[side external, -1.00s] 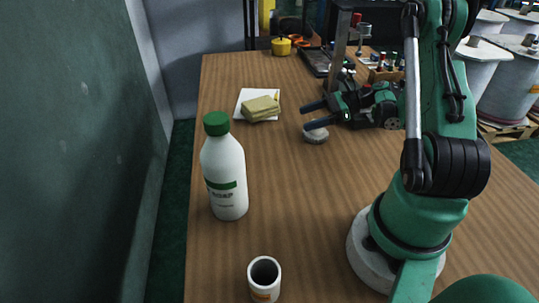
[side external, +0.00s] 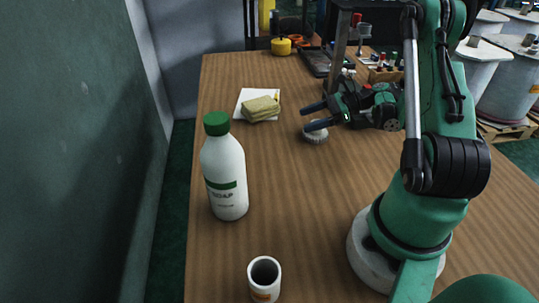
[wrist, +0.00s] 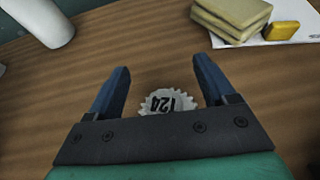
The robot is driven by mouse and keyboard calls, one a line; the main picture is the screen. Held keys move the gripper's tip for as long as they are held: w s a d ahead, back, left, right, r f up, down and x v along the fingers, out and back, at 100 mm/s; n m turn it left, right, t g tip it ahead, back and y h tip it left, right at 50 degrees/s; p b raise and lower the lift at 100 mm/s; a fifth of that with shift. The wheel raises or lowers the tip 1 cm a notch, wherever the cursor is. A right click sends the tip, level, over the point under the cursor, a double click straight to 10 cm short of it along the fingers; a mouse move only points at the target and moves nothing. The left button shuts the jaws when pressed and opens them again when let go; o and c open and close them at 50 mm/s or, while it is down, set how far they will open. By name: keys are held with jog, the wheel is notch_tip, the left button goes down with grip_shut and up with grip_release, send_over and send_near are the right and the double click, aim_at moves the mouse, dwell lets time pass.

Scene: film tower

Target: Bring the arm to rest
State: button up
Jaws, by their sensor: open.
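My gripper (side external: 314,116) is open and empty over the wooden table (side external: 280,190), at the middle right in the side view. In the wrist view its two dark blue fingers (wrist: 160,88) stand apart. A small grey toothed disc (side external: 315,136) lies on the table just below the gripper.
A white soap bottle (side external: 225,178) with a green cap stands at the left. A white cup (side external: 264,279) stands in front. Yellowish sponges (side external: 261,108) lie on a white sheet (side external: 243,97). Small items and a yellow pot (side external: 281,47) are at the back. The table's middle is clear.

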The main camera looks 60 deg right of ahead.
jog(key=shift+f, duration=0.55)
jog(key=v, duration=0.3)
jog(key=shift+r, duration=0.3)
notch_tip(320, 180, up, 6)
jog(key=shift+r, duration=0.15)
notch_tip(320, 180, down, 7)
jog(key=shift+f, duration=0.1)
jog(key=shift+w+a+f, duration=0.15)
jog(key=shift+w+a, duration=0.75)
jog(key=shift+w, duration=0.25)
notch_tip(320, 180, up, 6)
jog(key=shift+r, duration=0.1)
jog(key=w+a+r+m+t+h, duration=0.2)
jog(key=w+a+r+m+h, duration=0.1)
jog(key=w+a+r, duration=0.95)
jog(key=a+r+m+h, duration=0.1)
jog(key=a+r, duration=0.5)
jog(key=a, duration=0.1)
jog(key=w+d+f+n+g+y, duration=0.2)
jog(key=d+f+n+g+y, duration=0.1)
jog(key=f+n+y, duration=0.2)
jog(key=shift+w+f, duration=0.2)
jog(key=shift+w, duration=0.2)
